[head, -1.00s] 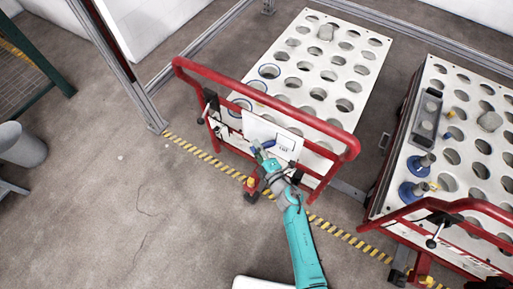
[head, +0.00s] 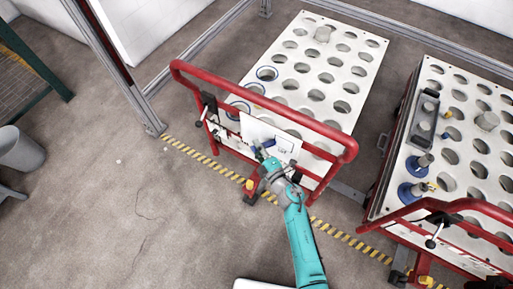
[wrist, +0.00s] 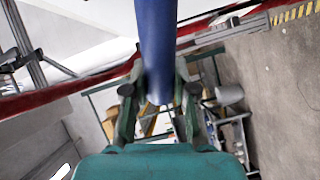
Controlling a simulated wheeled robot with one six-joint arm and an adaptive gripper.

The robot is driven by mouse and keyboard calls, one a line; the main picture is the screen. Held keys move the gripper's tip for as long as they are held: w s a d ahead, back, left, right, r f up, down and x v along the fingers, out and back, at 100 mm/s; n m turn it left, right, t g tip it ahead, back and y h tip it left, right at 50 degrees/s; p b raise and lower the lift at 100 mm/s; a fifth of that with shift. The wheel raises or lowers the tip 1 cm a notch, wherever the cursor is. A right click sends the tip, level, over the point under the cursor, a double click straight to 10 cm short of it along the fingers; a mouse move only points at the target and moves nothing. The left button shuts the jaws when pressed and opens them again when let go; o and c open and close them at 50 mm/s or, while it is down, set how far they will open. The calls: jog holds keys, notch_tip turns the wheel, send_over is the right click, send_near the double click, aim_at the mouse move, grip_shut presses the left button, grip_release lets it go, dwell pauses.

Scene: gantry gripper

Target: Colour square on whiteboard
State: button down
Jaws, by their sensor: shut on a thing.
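A whiteboard (head: 255,127) is fixed on the red-framed end of the left cart. A small outlined square (head: 286,143) shows on its right part; its inside is too small to read. My gripper (head: 262,149) is at the board's lower edge, left of the square in the picture. It is shut on a blue marker (wrist: 158,45), which also shows in the head view (head: 268,143). In the wrist view my gripper's fingers (wrist: 157,100) clasp the marker from both sides. I cannot tell whether the marker's tip touches the board.
A red rail (head: 250,95) surrounds the whiteboard. The left cart's white perforated top (head: 345,62) lies behind it. A second cart (head: 460,150) at right carries a grey tray (head: 425,120) and blue-based parts.

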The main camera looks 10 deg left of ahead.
jog(key=shift+d, duration=0.15)
jog(key=shift+s+d, duration=0.4)
jog(key=shift+d, duration=0.65)
jog(key=shift+s+d, duration=0.45)
jog(key=shift+d, duration=0.65)
jog(key=shift+s+d, duration=0.4)
jog(key=shift+d, duration=0.65)
jog(key=shift+w+a, duration=0.4)
jog(key=shift+a, duration=0.5)
jog(key=shift+w+a, duration=0.35)
jog(key=shift+a, duration=0.5)
jog(key=shift+w+a, duration=0.25)
jog(key=shift+a, duration=0.55)
jog(key=shift+w+a, duration=0.2)
jog(key=shift+a, duration=0.6)
jog(key=shift+r, duration=0.8)
jog(key=shift+s+d, duration=1.1)
jog(key=shift+d, duration=2.3)
jog(key=shift+w+a, duration=0.4)
jog(key=shift+a, duration=0.75)
jog(key=shift+w+a, duration=0.4)
jog(key=shift+a, duration=0.7)
jog(key=shift+w+a, duration=0.4)
jog(key=shift+a, duration=0.75)
